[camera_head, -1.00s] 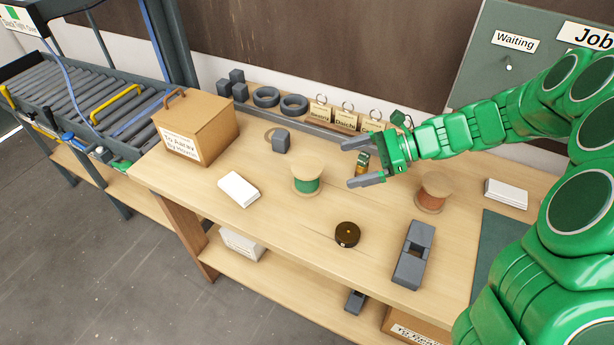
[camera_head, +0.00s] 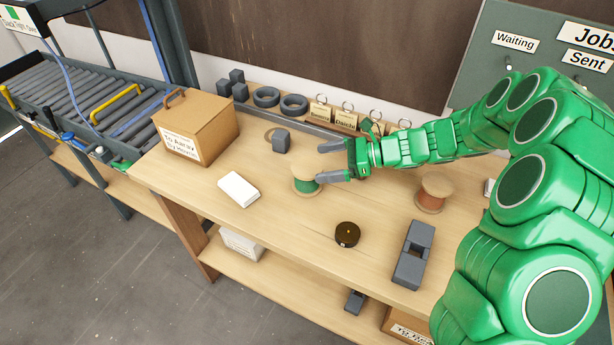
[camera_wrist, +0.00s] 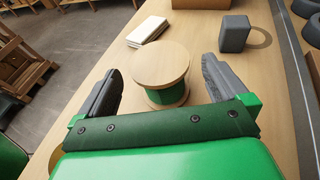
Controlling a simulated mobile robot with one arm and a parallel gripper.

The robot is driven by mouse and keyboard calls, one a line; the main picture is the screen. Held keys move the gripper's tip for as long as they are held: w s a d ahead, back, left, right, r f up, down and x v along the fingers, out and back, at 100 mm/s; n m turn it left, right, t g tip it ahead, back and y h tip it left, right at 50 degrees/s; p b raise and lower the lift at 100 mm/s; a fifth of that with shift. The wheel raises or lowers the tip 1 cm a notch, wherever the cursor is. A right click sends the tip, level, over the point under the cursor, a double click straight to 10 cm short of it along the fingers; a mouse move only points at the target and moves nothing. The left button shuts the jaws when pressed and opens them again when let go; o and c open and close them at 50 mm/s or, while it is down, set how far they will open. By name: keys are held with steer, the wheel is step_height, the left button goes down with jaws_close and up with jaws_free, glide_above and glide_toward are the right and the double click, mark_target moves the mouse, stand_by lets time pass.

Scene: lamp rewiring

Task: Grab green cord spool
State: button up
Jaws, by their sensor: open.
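The green cord spool (camera_head: 304,180) stands upright on the workbench, with wooden flanges and green cord between them. In the wrist view the spool (camera_wrist: 161,68) is between and slightly ahead of my gripper's two grey fingers. My gripper (camera_head: 324,161) is open and empty, reaching in from the right at about spool height. In the wrist view, the fingers (camera_wrist: 161,88) stand apart on either side of the spool, with gaps visible. In the head view, the nearer finger overlaps the spool's right side; I cannot tell whether it touches.
A brown-cord spool (camera_head: 433,193) stands right of the green one. A white block (camera_head: 238,189) lies left, a grey block (camera_head: 281,141) behind. A dark round tin (camera_head: 347,234) and grey holder (camera_head: 413,254) are near the front. A cardboard box (camera_head: 197,125) stands left.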

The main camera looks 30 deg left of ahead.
mark_target(310, 167)
steer(key=shift+f+x, duration=0.2)
steer(key=shift+x, duration=2.65)
steer(key=shift+d, duration=0.15)
steer(key=shift+c, duration=0.3)
steer(key=c, duration=0.9)
